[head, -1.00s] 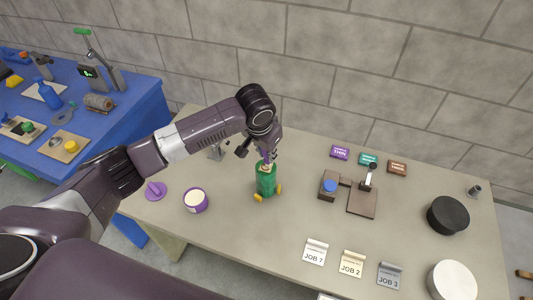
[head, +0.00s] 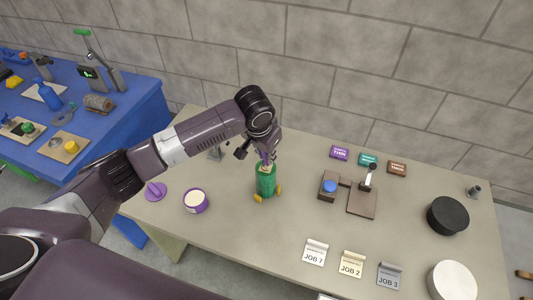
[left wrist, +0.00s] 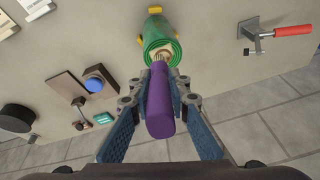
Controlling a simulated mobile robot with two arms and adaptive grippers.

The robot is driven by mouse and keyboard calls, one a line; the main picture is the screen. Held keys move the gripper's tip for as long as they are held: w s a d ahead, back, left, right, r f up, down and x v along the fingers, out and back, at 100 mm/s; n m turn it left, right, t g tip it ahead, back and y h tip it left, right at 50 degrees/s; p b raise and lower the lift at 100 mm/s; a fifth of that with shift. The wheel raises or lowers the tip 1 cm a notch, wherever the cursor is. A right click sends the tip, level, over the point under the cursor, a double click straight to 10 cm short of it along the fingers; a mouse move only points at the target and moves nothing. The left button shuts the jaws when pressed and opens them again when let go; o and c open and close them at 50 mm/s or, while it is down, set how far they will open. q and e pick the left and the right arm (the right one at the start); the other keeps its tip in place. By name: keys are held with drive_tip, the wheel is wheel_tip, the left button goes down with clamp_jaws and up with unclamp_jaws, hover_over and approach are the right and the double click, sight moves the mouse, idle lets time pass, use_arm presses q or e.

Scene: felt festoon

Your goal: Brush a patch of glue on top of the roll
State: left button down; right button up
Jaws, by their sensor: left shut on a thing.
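The green roll (head: 265,182) stands on the beige table between yellow supports, and its top end shows as a spiral in the left wrist view (left wrist: 160,45). My left gripper (head: 265,154) is right above the roll, with its fingers shut on the purple handle of a brush (left wrist: 160,106). The brush's pale head end is at the roll's top end; I cannot tell whether the bristles touch it or whether glue is there. A purple tub of cream-coloured glue (head: 195,201) stands open to the left of the roll. My right gripper is not in view.
A purple lid (head: 155,191) lies left of the tub. A brown stand with a blue button (head: 330,186) is to the right. Job cards (head: 316,252) stand at the front. A red-handled clamp (left wrist: 280,31) is on the table edge.

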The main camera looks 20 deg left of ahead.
use_arm(q)
drive_tip(key=shift+w, duration=1.05)
drive_tip(key=shift+s, duration=0.65)
drive_tip(key=shift+r, duration=0.15)
drive_tip(key=shift+r, duration=3.4)
drive_tip(key=shift+f, duration=0.1)
drive_tip(key=shift+s+a+f+b, duration=0.15)
drive_tip(key=shift+a+f, duration=0.1)
drive_tip(key=shift+f, duration=0.8)
drive_tip(key=shift+w+a+f+b, duration=0.1)
drive_tip(key=shift+a+f, duration=0.2)
drive_tip(key=shift+f, duration=0.75)
drive_tip(key=shift+s+a+f+b, duration=0.15)
drive_tip(key=shift+a+f, duration=0.1)
drive_tip(key=shift+f, duration=0.8)
drive_tip(key=shift+w, duration=0.1)
drive_tip(key=shift+f, duration=0.3)
drive_tip(key=shift+f+p, duration=0.2)
drive_tip(key=shift+p, duration=0.25)
